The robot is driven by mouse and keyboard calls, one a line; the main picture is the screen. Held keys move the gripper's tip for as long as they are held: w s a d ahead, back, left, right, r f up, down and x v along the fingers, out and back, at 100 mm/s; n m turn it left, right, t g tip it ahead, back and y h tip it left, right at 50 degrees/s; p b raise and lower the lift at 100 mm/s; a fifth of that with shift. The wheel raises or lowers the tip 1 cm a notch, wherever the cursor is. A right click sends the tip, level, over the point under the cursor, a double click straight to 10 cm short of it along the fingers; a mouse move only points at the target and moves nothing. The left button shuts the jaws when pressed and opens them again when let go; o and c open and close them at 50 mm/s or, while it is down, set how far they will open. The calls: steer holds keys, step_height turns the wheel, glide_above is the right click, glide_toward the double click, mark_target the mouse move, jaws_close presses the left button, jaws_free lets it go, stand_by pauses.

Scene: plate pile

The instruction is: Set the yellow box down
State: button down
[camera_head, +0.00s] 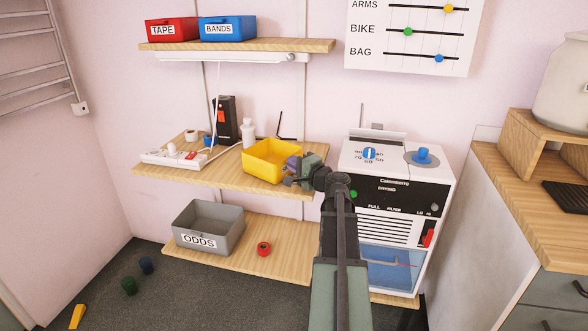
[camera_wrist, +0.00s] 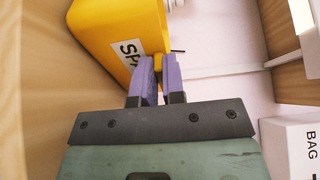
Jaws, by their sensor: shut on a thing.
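The yellow box (camera_head: 272,158) is an open-topped bin over the right part of the middle wooden shelf (camera_head: 215,178). It looks about level, and I cannot tell whether its base touches the shelf. My gripper (camera_head: 293,164) is at its right side. In the wrist view the yellow box (camera_wrist: 115,32) shows a white label starting "SP", the rest hidden by a finger. There my gripper (camera_wrist: 160,75) has its purple fingers closed on a small yellow part at the box's side.
On the middle shelf stand a white bottle (camera_head: 249,133), a black device (camera_head: 226,118) and a white power strip (camera_head: 178,157). A grey ODDS bin (camera_head: 208,228) and a red ring (camera_head: 263,248) are on the lower shelf. A white machine (camera_head: 397,190) stands close right.

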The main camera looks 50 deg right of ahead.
steer(key=shift+f, duration=0.15)
steer(key=c, duration=1.2)
jaws_free()
steer(key=shift+r, duration=0.2)
steer(key=shift+s, duration=0.25)
steer(key=s, duration=1.2)
steer(key=w+a+f+n+g+y, duration=0.2)
steer(key=w+a+f+n+g, duration=0.15)
steer(key=a, duration=0.65)
steer(key=w+a+f+n+g+y, duration=0.3)
steer(key=a+f+n, duration=0.1)
steer(key=a, duration=0.5)
steer(key=w+a+f+n+g+y, duration=0.2)
steer(key=w+a+f+n+g, duration=0.15)
steer(key=a, duration=0.65)
steer(key=s+a+f+n+g+h, duration=0.3)
steer(key=s+a+g, duration=0.1)
steer(key=a, duration=0.4)
steer(key=s+a+f+n+g+h, duration=0.3)
steer(key=a+n+g, duration=0.1)
steer(key=a, duration=0.4)
steer(key=shift+s+f+n, duration=0.2)
steer(key=shift+s+n, duration=0.1)
steer(key=shift+s, duration=0.1)
